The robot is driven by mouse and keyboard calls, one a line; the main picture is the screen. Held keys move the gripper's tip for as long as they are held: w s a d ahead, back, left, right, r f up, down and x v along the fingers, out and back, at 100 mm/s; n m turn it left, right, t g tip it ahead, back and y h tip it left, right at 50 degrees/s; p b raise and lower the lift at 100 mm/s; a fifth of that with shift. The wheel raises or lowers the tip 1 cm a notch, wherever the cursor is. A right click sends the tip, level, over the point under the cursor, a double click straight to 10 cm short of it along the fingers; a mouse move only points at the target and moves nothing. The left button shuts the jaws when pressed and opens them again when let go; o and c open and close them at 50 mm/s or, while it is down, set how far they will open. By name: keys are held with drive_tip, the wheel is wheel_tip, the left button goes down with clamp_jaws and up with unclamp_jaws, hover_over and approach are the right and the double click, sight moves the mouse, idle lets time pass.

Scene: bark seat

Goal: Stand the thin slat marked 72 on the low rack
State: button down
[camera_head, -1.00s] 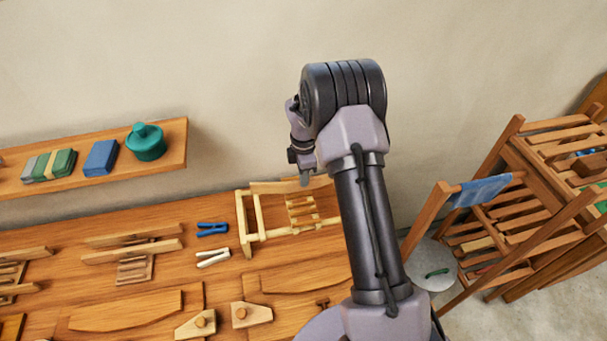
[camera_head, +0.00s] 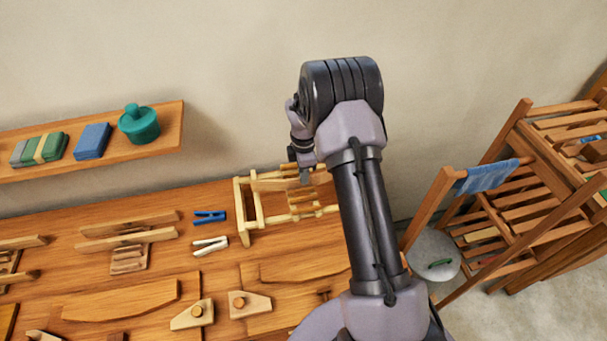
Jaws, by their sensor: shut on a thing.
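My gripper (camera_head: 304,174) is partly hidden by my own arm, above the pale wooden frame at the back of the bench. It is shut on a thin wooden slat (camera_head: 272,185), which lies roughly level across the back of that frame. No number can be read on it, and its right part is hidden. The pale frame (camera_head: 243,218) has posts, rails and several crossbars. I cannot tell whether the slat touches it. Low slotted racks stand at the left, one (camera_head: 130,262) with long slats (camera_head: 130,240) across it.
Curved boards (camera_head: 125,303) and knobbed blocks (camera_head: 192,315) lie in front. A wall shelf (camera_head: 165,135) holds a teal jar (camera_head: 139,125). A slatted wooden stand (camera_head: 430,210) is at right.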

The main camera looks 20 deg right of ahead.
drive_tip(key=shift+f, duration=0.3)
drive_tip(key=c, duration=1.5)
unclamp_jaws()
drive_tip(key=shift+o, duration=0.2)
wheel_tip(320, 180, up, 11)
drive_tip(key=p, duration=0.7)
